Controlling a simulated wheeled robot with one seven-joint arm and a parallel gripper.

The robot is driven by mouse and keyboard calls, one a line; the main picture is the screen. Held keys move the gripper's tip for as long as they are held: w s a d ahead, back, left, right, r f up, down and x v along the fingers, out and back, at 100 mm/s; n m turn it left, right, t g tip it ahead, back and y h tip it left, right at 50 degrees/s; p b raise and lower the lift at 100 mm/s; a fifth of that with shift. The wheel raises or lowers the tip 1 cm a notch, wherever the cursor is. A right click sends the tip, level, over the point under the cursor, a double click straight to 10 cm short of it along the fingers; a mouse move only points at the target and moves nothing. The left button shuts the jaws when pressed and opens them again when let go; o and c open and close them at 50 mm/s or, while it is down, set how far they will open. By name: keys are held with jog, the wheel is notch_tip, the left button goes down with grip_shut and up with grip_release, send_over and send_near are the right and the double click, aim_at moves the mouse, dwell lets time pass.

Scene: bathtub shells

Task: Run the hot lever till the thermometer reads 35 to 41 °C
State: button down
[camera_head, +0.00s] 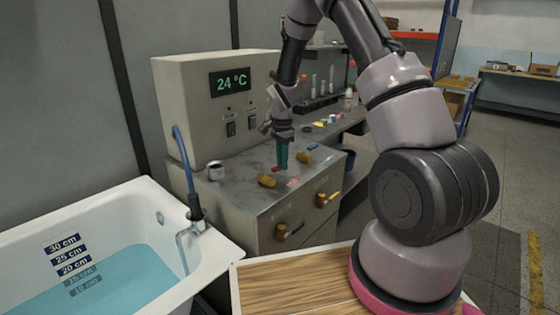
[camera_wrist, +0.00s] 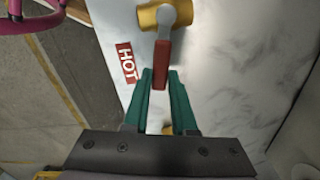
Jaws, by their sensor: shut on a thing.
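The hot lever shows in the wrist view as a red handle (camera_wrist: 161,66) on a brass valve, beside a red HOT label (camera_wrist: 126,62). My gripper (camera_wrist: 160,76) has its green fingers on either side of the handle's end and is shut on it. In the head view my gripper (camera_head: 282,165) points down at the cabinet top, mostly hiding the handle above its brass valve (camera_head: 267,181). The thermometer display (camera_head: 230,83) reads 24 °C. The white tub (camera_head: 222,247) holds blue water (camera_head: 110,285) around the 15 to 20 cm labels. A thin stream seems to fall from the spout (camera_head: 185,235).
A second brass valve with a blue lever (camera_head: 313,147) stands behind on the cabinet top (camera_head: 245,190). Two brass valves (camera_head: 282,232) are on the cabinet front. Two switches (camera_head: 231,129) sit below the display.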

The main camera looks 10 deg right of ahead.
jog(key=m, duration=0.1)
jog(key=s+m, duration=0.2)
jog(key=shift+d+m, duration=0.25)
jog(key=shift+m, duration=0.15)
jog(key=s+m, duration=0.2)
jog(key=m, duration=0.1)
jog(key=shift+s+a+m, duration=0.1)
jog(key=shift+m, duration=0.2)
jog(key=s+m, duration=0.1)
jog(key=m, duration=0.1)
jog(key=s+a+m, duration=0.1)
jog(key=m, duration=0.1)
jog(key=shift+s, duration=0.2)
jog(key=shift+s+a+m, duration=0.35)
jog(key=shift+a+m, duration=0.05)
jog(key=shift+m, duration=0.6)
jog(key=shift+s+a+m, duration=0.35)
jog(key=shift+a+m, duration=0.05)
jog(key=shift+m, duration=0.6)
jog(key=c, duration=0.7)
grip_release()
notch_tip(320, 180, up, 11)
jog(key=shift+f, duration=0.1)
